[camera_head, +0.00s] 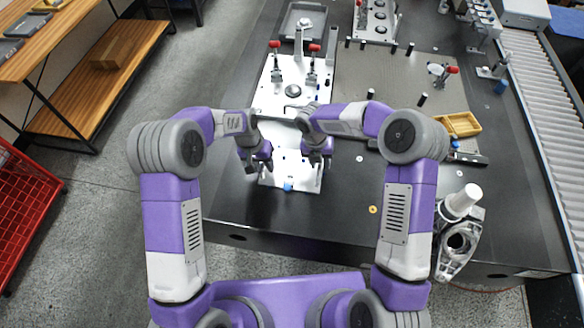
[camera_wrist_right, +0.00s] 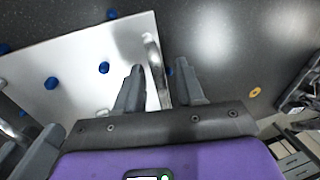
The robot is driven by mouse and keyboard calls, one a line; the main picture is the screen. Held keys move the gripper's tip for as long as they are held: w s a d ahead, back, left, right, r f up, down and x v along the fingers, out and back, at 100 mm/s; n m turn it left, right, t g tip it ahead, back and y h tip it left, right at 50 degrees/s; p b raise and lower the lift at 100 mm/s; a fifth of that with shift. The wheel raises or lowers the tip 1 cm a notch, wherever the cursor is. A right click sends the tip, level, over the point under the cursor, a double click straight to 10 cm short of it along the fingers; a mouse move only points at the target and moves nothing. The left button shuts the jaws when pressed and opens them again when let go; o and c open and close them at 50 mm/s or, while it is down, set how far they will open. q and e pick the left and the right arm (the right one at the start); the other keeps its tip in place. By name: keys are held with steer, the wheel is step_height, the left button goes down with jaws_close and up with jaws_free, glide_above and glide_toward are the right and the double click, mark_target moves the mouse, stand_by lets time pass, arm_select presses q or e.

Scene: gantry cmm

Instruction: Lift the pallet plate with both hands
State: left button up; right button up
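The pallet plate (camera_head: 288,172) is a white flat plate with blue studs, lying at the near part of the dark table. It also shows in the right wrist view (camera_wrist_right: 85,65), where a metal bar handle (camera_wrist_right: 152,58) stands along its edge. My right gripper (camera_head: 321,157) is at the plate's right edge. Its two fingers are apart in the wrist view (camera_wrist_right: 158,78), one on each side of the handle, with gaps visible. My left gripper (camera_head: 256,163) is at the plate's left edge with its fingers apart; the left handle is mostly hidden.
A white fixture plate with red-handled clamps (camera_head: 292,80) lies behind the pallet plate. A yellow tray (camera_head: 459,125) and a metal casting (camera_head: 455,240) are to the right. A yellow ring (camera_head: 373,210) lies on the otherwise clear near table. A roller conveyor (camera_head: 545,130) runs along the right.

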arm_select(q)
steer(key=shift+c, duration=0.3)
arm_select(e)
steer(key=shift+c, duration=0.3)
arm_select(q)
jaws_close()
arm_select(e)
jaws_close()
arm_select(q)
steer(key=shift+w, duration=0.1)
stand_by(0.5)
